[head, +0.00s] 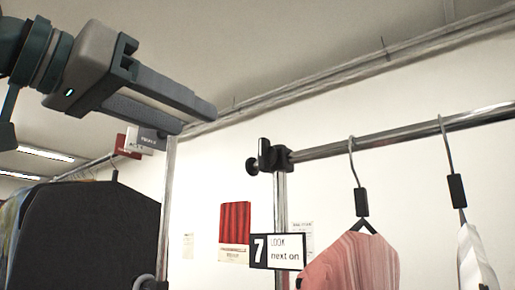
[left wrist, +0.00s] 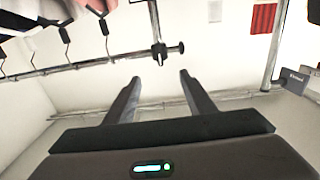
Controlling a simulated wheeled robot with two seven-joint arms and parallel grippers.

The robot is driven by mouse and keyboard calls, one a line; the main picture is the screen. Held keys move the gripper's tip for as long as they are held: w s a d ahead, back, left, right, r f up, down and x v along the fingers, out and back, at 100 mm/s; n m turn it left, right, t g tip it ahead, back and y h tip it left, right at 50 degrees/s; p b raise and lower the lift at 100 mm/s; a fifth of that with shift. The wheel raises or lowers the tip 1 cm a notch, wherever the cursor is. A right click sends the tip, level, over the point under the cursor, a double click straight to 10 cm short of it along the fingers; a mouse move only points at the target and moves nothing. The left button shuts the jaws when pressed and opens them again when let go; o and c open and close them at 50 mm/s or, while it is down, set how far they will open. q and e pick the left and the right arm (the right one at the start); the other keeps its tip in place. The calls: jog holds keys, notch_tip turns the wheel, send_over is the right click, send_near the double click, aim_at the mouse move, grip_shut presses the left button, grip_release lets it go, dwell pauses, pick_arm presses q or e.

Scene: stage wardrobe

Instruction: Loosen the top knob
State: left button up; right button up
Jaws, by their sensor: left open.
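The top knob (head: 252,167) is a small black round knob on the left side of a black clamp (head: 281,157), where the chrome upright meets the top rail. In the left wrist view the knob (left wrist: 180,48) and the clamp (left wrist: 159,56) show just beyond the fingertips, near the middle. My left gripper (head: 195,119) is open and empty, up and to the left of the knob in the head view and apart from it. Its two fingers also show in the left wrist view (left wrist: 160,77), with clear space between them. My right gripper is in neither view.
A chrome rail (head: 420,131) runs right from the clamp, with hangers holding a pink garment (head: 352,262) and a white one (head: 474,262). A sign (head: 277,251) reading "7 LOOK next on" is by the upright. A black garment cover (head: 85,235) stands at left.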

aim_at(260, 150)
pick_arm(q)
jog(key=p+x, duration=0.7)
jog(key=x, duration=1)
jog(key=shift+w+d+f, duration=0.1)
jog(key=shift+w, duration=0.05)
jog(key=c, duration=1)
